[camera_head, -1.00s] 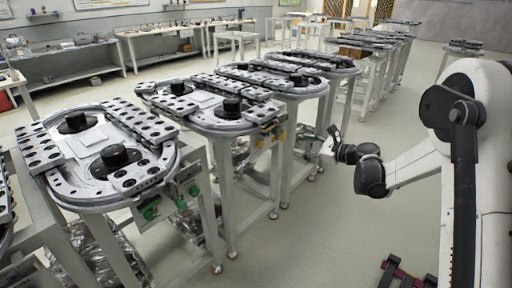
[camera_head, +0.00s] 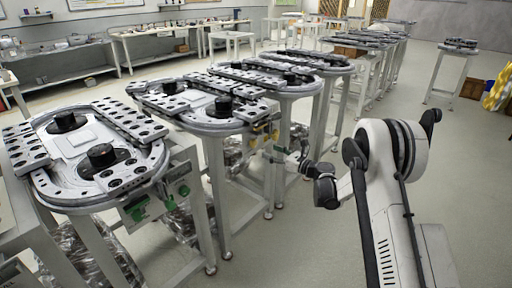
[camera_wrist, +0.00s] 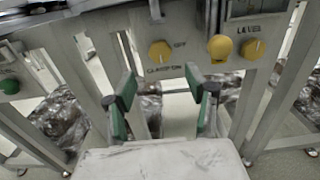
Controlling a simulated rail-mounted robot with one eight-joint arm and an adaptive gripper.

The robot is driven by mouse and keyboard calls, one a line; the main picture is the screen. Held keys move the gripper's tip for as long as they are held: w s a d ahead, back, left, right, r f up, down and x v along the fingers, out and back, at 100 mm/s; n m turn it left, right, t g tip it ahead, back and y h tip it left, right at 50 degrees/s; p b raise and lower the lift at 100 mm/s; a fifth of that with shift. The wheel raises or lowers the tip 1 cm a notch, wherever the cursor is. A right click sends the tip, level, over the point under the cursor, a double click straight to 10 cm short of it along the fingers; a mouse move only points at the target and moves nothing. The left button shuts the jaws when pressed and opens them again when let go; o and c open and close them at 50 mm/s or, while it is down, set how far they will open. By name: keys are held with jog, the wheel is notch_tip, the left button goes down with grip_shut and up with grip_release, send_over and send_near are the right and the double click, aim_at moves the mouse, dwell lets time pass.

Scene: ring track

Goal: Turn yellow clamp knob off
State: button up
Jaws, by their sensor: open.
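The yellow clamp knob (camera_wrist: 160,51) is on the grey front panel under a track table, in the upper middle of the wrist view. Blurred lettering beside it seems to read "OFF" and below it "CLAMP ON". My gripper (camera_wrist: 160,84) is open and empty, its two green-and-dark fingers apart below the knob and not touching it. The knob shows in the gap above the fingertips. In the head view my gripper (camera_head: 297,161) is beside the table legs, close to small yellow parts under the table edge.
A larger yellow knob (camera_wrist: 220,47) and another yellow knob (camera_wrist: 253,48) are to the right on the panels. Grey table legs and wrapped bundles stand below. Track tables (camera_head: 215,126) line the left; the floor at right is open.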

aim_at(255, 145)
jog(key=b+x, duration=0.1)
jog(key=x, duration=0.7)
jog(key=shift+w+a, duration=0.25)
jog(key=shift+a, duration=0.1)
jog(key=c, duration=1.1)
